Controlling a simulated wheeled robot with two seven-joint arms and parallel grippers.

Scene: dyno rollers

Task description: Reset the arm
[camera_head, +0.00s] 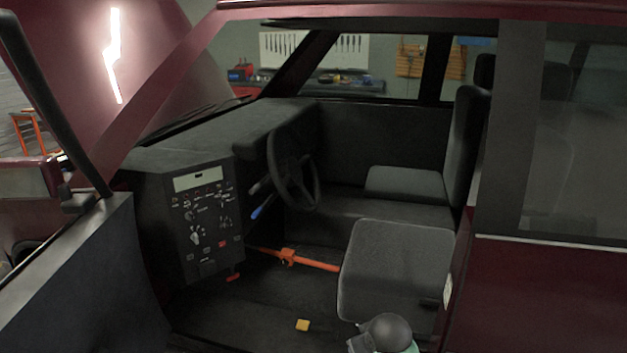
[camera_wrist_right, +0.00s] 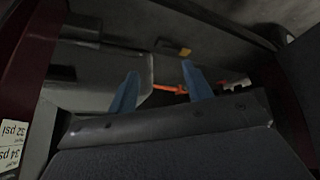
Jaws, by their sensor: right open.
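My right gripper (camera_wrist_right: 160,82) shows in the right wrist view with its two blue fingers spread apart and nothing between them. In the head view, a rounded dark grey part of what looks like my arm (camera_head: 388,333) shows at the bottom, in front of the near seat (camera_head: 395,272). The right gripper's fingers cannot be made out in the head view. My left gripper is in neither view.
The dark red vehicle's door (camera_head: 75,275) stands open at left. Inside are the dashboard panel (camera_head: 205,215), steering wheel (camera_head: 292,170) and far seat (camera_head: 405,183). An orange bar (camera_head: 310,262) lies low across the cabin. A yellow block (camera_head: 302,325) is on the floor (camera_head: 265,305).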

